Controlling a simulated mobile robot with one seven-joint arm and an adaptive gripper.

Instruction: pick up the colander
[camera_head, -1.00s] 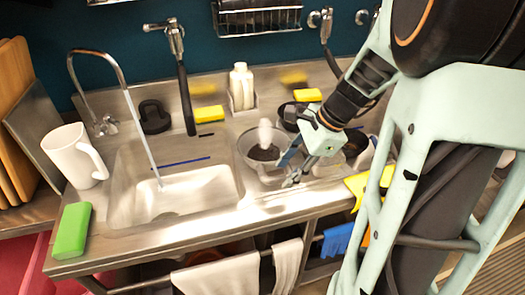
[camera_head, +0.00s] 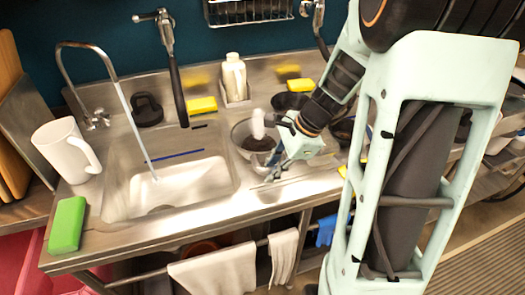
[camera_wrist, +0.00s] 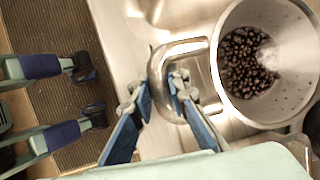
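The colander (camera_wrist: 285,105) is a perforated metal bowl with dark beans (camera_wrist: 245,62) in it and a looped metal handle. In the wrist view the handle's outer bar lies between the two blue fingers of my gripper (camera_wrist: 160,92), with one finger on each side of it. A small gap or contact at the pads cannot be made out. In the head view the colander (camera_head: 241,131) sits on the counter right of the sink basin, and my gripper (camera_head: 273,172) is low at its front right. A pale upright blur shows over the beans.
The sink basin (camera_head: 120,205) with running water is left of the colander. A white mug (camera_head: 65,150) and green sponge (camera_head: 67,224) stand farther left. A dark bowl (camera_head: 289,101), soap bottle (camera_head: 235,75) and yellow sponges (camera_head: 203,105) are behind. The counter's front edge is close to my gripper.

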